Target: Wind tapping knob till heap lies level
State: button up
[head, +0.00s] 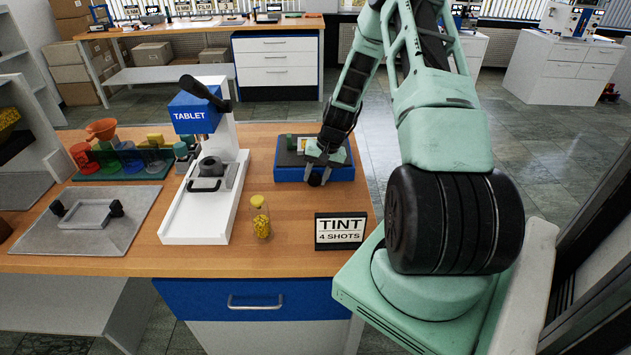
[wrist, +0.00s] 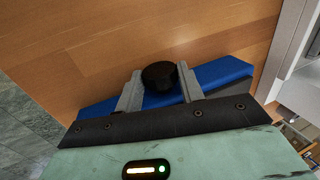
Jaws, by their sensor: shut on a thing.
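The blue tapping unit (head: 292,174) with a dark top stands on the wooden bench, right of the tablet press. Its round black knob (wrist: 159,75) sticks out from the front side. My gripper (head: 318,172) reaches down over the right part of the unit. In the wrist view, my two grey fingers (wrist: 158,88) stand on either side of the knob and are shut on it. A small green piece (head: 290,141) and a pale piece with yellow (head: 304,144) show on top of the unit, partly behind my gripper. The heap cannot be made out.
The white and blue tablet press (head: 203,160) stands left of the unit. A grey plate with a frame (head: 87,218) and a rack of coloured cups (head: 120,158) lie further left.

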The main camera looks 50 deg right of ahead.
jog(key=shift+s+f+t+y+b, duration=0.2)
jog(key=shift+f+t+y+b, duration=0.1)
jog(key=shift+b, duration=0.15)
jog(key=shift+r, duration=0.2)
jog(key=o, duration=1)
jog(key=shift+d+r, duration=0.1)
jog(key=shift+s+b+v, duration=0.15)
jog(key=shift+b+v, duration=0.6)
jog(key=shift+v, duration=3.55)
jog(key=shift+s+b+v, duration=0.1)
jog(key=shift+b+v, duration=0.6)
jog(key=shift+v, duration=3.6)
